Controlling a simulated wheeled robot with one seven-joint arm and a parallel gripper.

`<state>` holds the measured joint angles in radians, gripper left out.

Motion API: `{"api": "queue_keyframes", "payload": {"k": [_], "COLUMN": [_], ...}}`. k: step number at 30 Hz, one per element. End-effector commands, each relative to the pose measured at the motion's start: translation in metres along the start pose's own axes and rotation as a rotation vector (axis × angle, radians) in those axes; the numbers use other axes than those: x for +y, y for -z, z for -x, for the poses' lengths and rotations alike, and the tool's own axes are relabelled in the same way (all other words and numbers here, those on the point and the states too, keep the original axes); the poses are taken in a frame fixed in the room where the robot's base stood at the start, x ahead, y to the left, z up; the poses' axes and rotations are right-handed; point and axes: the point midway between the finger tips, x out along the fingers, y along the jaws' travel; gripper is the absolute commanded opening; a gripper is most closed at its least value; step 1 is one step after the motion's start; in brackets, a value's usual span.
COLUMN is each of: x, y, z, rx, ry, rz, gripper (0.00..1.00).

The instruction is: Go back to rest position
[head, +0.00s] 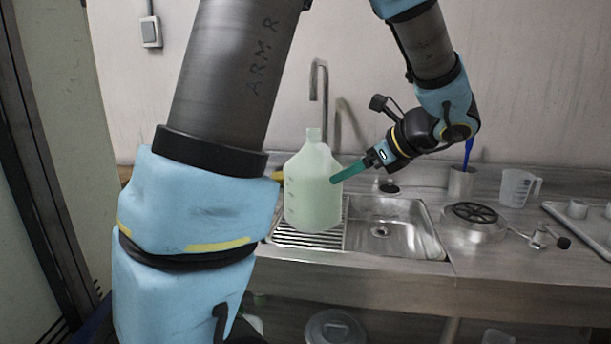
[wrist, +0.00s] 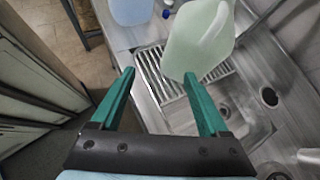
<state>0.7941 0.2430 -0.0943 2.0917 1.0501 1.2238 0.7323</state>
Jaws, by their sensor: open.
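My gripper (wrist: 159,76) is open with nothing between its teal fingers. A translucent pale green jug (head: 311,190) stands upright on the ribbed drainer left of the sink. In the wrist view the jug (wrist: 197,42) is beyond the right fingertip, not between the fingers. In the head view one teal finger (head: 351,172) overlaps the jug's right edge; I cannot tell whether it touches. My other finger is not clear in the head view.
The steel sink (head: 388,237) is empty, with a tall tap (head: 317,80) behind. A burner (head: 474,213), a measuring jug (head: 519,188) and a cup with a blue handle (head: 461,183) stand to the right. A bluish container (wrist: 130,11) shows in the wrist view.

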Motion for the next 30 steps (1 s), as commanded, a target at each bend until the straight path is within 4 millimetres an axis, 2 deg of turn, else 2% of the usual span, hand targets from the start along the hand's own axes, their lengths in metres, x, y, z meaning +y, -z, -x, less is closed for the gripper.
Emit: {"api": "queue_keyframes", "payload": {"k": [5,8,11,12,15,18,22,25,30], "x": [0.049,0.084,0.124,0.138,0.165,0.180,0.190,0.193,0.193], "y": [0.010,0.021,0.036,0.042,0.053,0.057,0.056,0.055,0.055], "z": [-0.040,-0.062,-0.080,-0.086,-0.096,-0.104,-0.112,-0.114,-0.115], "rx": [0.155,0.263,0.377,0.418,0.484,0.504,0.497,0.490,0.489], "ry": [-0.156,-0.281,-0.445,-0.518,-0.682,-0.802,-0.889,-0.915,-0.920], "rz": [0.231,0.445,0.762,0.917,1.304,1.631,1.913,2.009,2.027], "gripper": [0.78,0.78,0.78,0.78,0.78,0.78,0.78,0.78,0.78]}}
